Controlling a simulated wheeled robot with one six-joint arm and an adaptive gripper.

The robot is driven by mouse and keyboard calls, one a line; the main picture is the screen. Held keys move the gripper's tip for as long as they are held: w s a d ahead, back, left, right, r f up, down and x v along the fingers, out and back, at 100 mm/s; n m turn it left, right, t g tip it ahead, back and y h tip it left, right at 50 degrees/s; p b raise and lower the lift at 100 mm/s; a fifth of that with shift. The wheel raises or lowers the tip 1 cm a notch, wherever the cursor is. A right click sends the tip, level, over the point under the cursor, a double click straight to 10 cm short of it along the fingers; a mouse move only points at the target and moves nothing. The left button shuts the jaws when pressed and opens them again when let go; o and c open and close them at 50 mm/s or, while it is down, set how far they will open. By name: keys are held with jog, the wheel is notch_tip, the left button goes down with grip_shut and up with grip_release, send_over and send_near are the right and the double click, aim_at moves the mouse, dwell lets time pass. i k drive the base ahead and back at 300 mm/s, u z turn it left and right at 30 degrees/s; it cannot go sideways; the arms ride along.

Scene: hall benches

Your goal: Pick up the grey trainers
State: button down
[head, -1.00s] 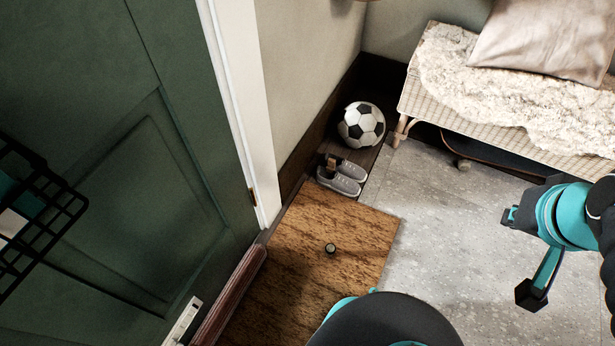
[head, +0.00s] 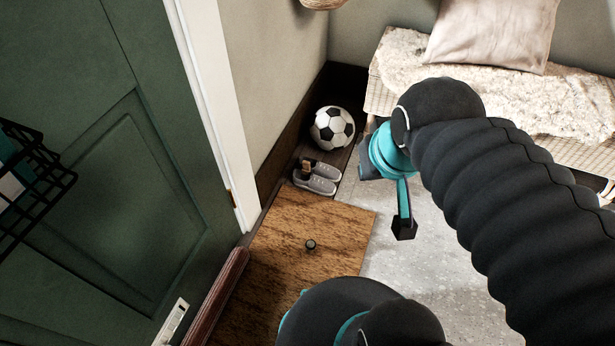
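The grey trainers (head: 316,186) are a pair with pale soles, side by side on the dark strip of floor along the wall. They lie just beyond the brown mat and in front of the football, and both are in plain view. My gripper (head: 368,168) is at the end of the teal wrist, to the right of the trainers and apart from them. Its fingers are small and dark here, so I cannot make out whether they are open. I see nothing held in it.
A black and white football (head: 333,128) sits behind the trainers. A small round object (head: 310,244) lies on the brown mat (head: 345,225). A wicker bench (head: 380,100) stands at the back right; a green door (head: 120,150) is left.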

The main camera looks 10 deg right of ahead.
aim_at(314, 176)
jog(key=z, duration=1.9)
jog(key=i, duration=1.05)
jog(key=u, duration=3.75)
